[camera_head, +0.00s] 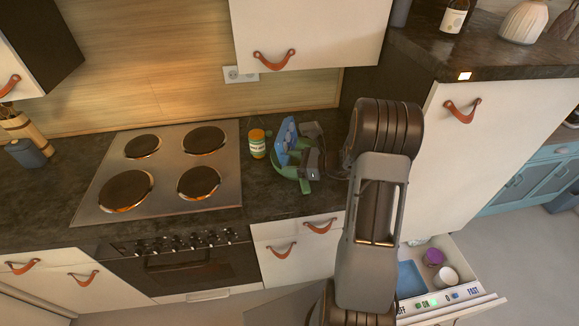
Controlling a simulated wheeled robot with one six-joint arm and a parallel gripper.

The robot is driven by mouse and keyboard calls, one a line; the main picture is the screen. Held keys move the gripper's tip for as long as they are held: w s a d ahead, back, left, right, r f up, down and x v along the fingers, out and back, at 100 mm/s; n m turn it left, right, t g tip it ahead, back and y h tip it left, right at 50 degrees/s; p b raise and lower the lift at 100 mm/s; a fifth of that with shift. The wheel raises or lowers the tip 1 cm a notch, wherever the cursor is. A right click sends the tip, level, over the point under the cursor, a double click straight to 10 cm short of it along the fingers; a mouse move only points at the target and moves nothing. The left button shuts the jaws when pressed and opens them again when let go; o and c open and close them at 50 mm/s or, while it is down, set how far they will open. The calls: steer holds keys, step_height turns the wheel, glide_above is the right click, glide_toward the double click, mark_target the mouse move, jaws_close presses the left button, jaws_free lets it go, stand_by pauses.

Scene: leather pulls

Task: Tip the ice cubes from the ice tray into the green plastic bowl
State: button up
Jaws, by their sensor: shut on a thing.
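The blue ice tray (285,140) is tipped up steeply, close to upright, above the green plastic bowl (305,185). My gripper (309,158) is shut on the tray at its right side. The bowl sits on the dark counter to the right of the stove, partly hidden behind the tray and my gripper. Single ice cubes are too small to make out, and I cannot see into the bowl. I cannot tell whether the tray touches the bowl's rim.
A jar with an orange lid (257,143) stands close left of the bowl. The stove (165,172) is further left. An open drawer (455,285) with cups juts out at the lower right. A tall white cabinet (480,150) stands right of my arm.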

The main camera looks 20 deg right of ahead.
steer(key=shift+s+d+f+t+y+b, duration=0.3)
steer(key=shift+f+t+y+b, duration=0.35)
steer(key=shift+b, duration=0.75)
steer(key=shift+s+d+f+t+y+b, duration=0.15)
steer(key=shift+d+f+t+y+b, duration=0.45)
steer(key=shift+b, duration=0.75)
steer(key=shift+s+d+f+t+y+b, duration=0.1)
steer(key=shift+s+f+t+y+b, duration=0.15)
steer(key=shift+y+b, duration=0.4)
steer(key=shift+s+d+f+t+y+b, duration=0.1)
steer(key=shift+s+t+y+b, duration=0.2)
steer(key=shift+y+b, duration=0.25)
steer(key=shift+w, duration=0.1)
steer(key=shift+c, duration=0.7)
steer(key=shift+w+f, duration=0.1)
steer(key=shift+w, duration=0.1)
steer(key=shift+r, duration=0.25)
